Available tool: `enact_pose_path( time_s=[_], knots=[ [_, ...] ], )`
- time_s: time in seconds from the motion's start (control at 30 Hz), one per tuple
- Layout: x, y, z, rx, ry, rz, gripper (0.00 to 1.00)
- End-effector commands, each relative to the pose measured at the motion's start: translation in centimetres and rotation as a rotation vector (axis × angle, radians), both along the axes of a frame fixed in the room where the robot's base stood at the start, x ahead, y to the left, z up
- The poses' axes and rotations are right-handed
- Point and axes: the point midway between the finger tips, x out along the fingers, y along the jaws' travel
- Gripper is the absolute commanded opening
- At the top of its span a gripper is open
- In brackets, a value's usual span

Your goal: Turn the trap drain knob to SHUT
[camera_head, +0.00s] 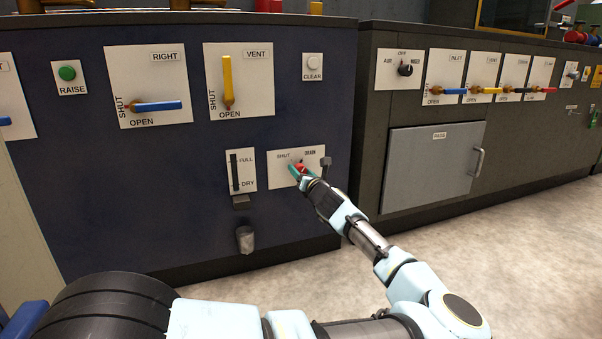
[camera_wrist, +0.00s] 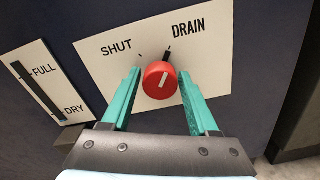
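The red trap drain knob (camera_wrist: 158,88) sits on a white plate (camera_wrist: 215,72) marked SHUT on the left and DRAIN on the right. The gripper is open around the knob. In the head view, the knob (camera_head: 301,167) is partly hidden by my gripper (camera_head: 298,171) at the low white plate (camera_head: 280,172).
A FULL/DRY gauge (camera_head: 235,171) is just left of the plate. A small dark fitting (camera_head: 326,163) sticks out to its right. A grey spout (camera_head: 245,240) is below the gauge. VENT (camera_head: 228,82) and RIGHT (camera_head: 158,106) levers are higher up. The floor in front is clear.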

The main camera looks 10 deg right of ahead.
Motion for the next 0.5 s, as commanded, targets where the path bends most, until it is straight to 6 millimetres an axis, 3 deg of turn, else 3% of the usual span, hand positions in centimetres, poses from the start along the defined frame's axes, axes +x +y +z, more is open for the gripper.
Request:
enact_pose_path(
  time_s=[0.07,0.5],
  knots=[
    [-0.01,0.00,-0.01,0.000,0.000,0.000,0.50],
    [-0.01,0.04,-0.02,0.000,0.000,0.001,0.01]
  ],
)
